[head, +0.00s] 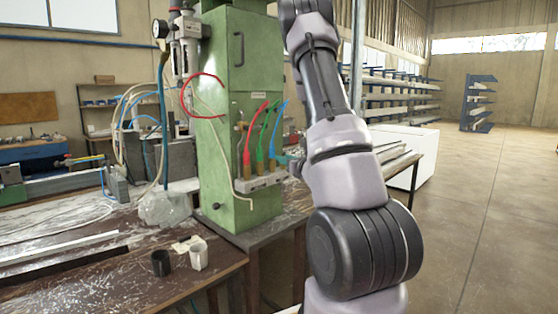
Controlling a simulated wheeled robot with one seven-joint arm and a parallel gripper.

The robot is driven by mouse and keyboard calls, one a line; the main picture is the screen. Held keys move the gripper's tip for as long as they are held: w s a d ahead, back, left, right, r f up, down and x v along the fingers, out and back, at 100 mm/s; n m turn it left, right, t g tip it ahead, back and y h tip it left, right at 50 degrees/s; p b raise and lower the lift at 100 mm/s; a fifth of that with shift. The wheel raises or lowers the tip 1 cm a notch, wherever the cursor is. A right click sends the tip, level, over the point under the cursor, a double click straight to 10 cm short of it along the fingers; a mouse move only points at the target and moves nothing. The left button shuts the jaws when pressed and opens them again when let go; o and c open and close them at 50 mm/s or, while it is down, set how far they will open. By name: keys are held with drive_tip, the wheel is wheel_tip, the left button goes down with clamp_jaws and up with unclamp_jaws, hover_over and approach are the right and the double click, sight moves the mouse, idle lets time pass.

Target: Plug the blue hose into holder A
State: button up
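A short blue hose (278,119) stands at the front of the green cabinet, to the right of a red hose (256,128) and a green hose (265,132). The hoses curve up and right from fittings above a grey metal holder block (262,182) on the cabinet's lower front. I cannot read any letter marking holder A. My gripper (291,164) is at the right end of this block, near the blue hose's lower end, and mostly hidden by my arm. I cannot tell whether its fingers are open or touch the hose.
The green cabinet (240,70) stands on the bench, with a gauge (160,29) and looped hoses at its upper left. The floor at right is clear.

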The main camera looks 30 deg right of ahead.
sight(272, 142)
drive_tip(key=w, duration=1)
drive_tip(key=shift+a, duration=0.25)
clamp_jaws()
drive_tip(key=shift+r, duration=1.15)
idle(1.6)
drive_tip(key=shift+r, duration=0.35)
drive_tip(key=shift+r, duration=0.15)
drive_tip(key=shift+r, duration=0.45)
